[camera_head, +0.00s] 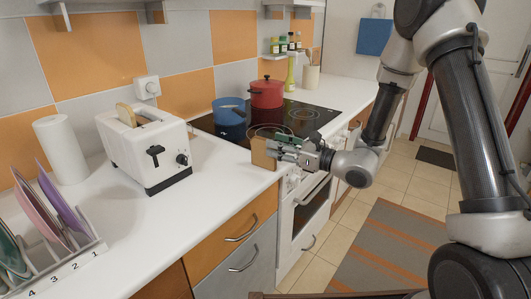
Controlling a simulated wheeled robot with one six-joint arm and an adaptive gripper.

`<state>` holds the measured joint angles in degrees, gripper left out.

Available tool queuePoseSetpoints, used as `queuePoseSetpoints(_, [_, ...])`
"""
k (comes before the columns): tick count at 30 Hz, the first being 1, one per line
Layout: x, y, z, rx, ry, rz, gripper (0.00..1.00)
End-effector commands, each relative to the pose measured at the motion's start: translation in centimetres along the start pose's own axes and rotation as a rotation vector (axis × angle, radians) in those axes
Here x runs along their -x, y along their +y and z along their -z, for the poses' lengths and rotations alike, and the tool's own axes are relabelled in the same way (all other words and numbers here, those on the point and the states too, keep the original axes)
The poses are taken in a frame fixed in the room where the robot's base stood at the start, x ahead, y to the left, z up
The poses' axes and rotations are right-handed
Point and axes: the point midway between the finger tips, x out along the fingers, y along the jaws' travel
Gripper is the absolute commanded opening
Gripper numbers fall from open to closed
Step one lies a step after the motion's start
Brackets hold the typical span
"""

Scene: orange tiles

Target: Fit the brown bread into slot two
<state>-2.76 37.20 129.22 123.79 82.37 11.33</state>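A slice of brown bread (262,156) stands upright at my gripper (276,148), over the counter edge beside the stove. The gripper's fingers overlap the slice and appear closed on it; the fingertips are small in this view. The white toaster (135,162) stands on the counter to the left, apart from the gripper. The other slot is hard to make out from here.
A plate rack (83,257) with several plates is at the front left, and a paper roll (62,150) stands behind it. A blue pot (229,120) and a red pot (267,93) sit on the black hob. The white counter (205,190) between toaster and gripper is clear.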

Motion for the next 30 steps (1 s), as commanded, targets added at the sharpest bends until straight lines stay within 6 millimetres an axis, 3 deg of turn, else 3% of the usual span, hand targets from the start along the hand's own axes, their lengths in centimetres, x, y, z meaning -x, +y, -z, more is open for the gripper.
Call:
queuePoseSetpoints(11, [-4.9,0.1,-0.4,0.002,0.001,-0.004,0.38])
queuePoseSetpoints(18, [-5.2,0.0,-0.5,0.001,0.000,-0.001,0.38])
queuePoseSetpoints(24, [-5.2,0.1,-0.5,0.001,0.000,-0.001,0.01])
queuePoseSetpoints(30, [-5.2,0.1,-0.5,0.001,0.000,-0.002,0.00])
